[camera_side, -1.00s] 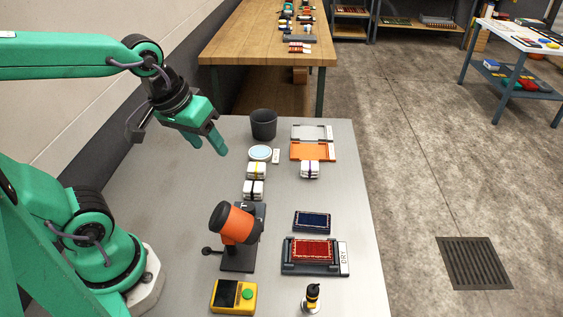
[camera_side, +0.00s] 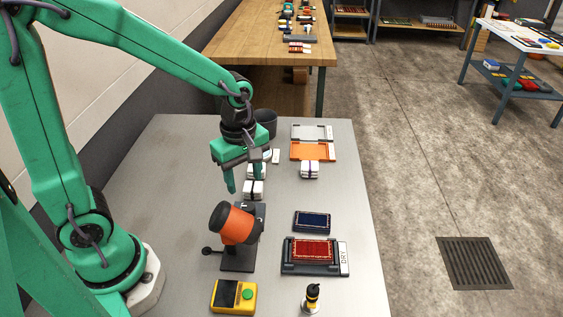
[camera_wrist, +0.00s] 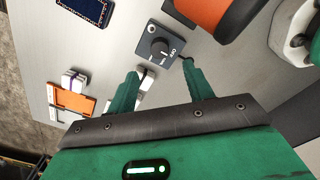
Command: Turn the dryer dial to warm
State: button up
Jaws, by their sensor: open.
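The dryer (camera_side: 237,225) is an orange and black barrel tilted on a dark stand. In the wrist view its orange body (camera_wrist: 200,12) shows at the top. The dial (camera_wrist: 160,48) is a black knob on a dark grey box, with white marks around it and a small label that seems to read OFF. I cannot tell its exact setting. In the side view the dial box (camera_side: 260,211) is partly hidden behind the dryer. My gripper (camera_side: 244,186) points down above and behind the dryer, open and empty. In the wrist view its fingertips (camera_wrist: 160,72) are apart, short of the dial.
White strapped bundles (camera_side: 253,190) stand just behind the dial box. A red rug piece lies in a dark tray (camera_side: 316,270) marked DRY, with a blue one (camera_side: 311,221) behind it. A yellow box (camera_side: 233,296) and a small bottle (camera_side: 312,298) stand in front. The left tabletop is clear.

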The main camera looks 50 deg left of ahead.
aim_at(248, 206)
jog(key=shift+w+d+f+n, duration=0.1)
jog(key=shift+f+n, duration=0.2)
jog(key=shift+f, duration=0.1)
jog(key=shift+f, duration=3.8)
jog(key=c, duration=1)
